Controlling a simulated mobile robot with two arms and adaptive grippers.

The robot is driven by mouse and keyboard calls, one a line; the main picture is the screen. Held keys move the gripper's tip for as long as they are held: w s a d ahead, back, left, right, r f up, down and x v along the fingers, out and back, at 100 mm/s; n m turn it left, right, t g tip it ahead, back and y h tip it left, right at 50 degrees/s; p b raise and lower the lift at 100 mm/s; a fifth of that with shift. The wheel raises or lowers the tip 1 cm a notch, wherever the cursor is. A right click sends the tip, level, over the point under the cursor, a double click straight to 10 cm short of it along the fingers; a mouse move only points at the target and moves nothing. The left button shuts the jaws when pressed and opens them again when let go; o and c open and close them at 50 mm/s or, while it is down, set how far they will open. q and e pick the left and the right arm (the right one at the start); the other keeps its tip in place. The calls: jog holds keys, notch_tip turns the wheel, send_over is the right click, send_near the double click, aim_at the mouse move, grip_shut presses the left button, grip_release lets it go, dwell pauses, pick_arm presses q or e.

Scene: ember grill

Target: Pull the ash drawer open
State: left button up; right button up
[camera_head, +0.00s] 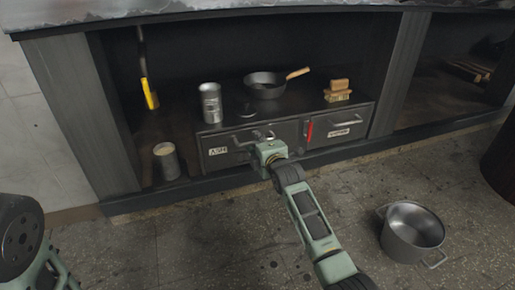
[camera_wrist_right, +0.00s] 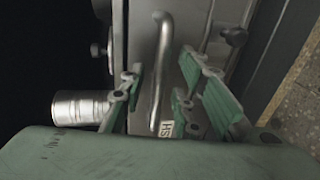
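The ash drawer (camera_head: 235,150) is the left of two grey drawers in a low unit, with an "ASH" label (camera_head: 217,151) and a bar handle (camera_head: 241,140). It looks closed, its front in line with the drawer beside it. My right gripper (camera_head: 264,137) is at the right part of this drawer front and hides some of it. In the right wrist view, the handle (camera_wrist_right: 161,75) runs between the spread green fingers of the gripper (camera_wrist_right: 162,72), with gaps on both sides. Part of the label (camera_wrist_right: 167,128) shows below. My left gripper is out of view.
On the unit stand a metal can (camera_head: 210,104), a pan (camera_head: 265,86) and stacked blocks (camera_head: 337,91). A red-handled tool (camera_head: 308,132) hangs between the drawers. Another can (camera_head: 166,161) stands left of the unit. A pot (camera_head: 412,229) sits on the floor at right; floor before the drawers is otherwise clear.

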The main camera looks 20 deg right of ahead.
jog(key=shift+w, duration=0.2)
grip_shut()
dwell(0.6)
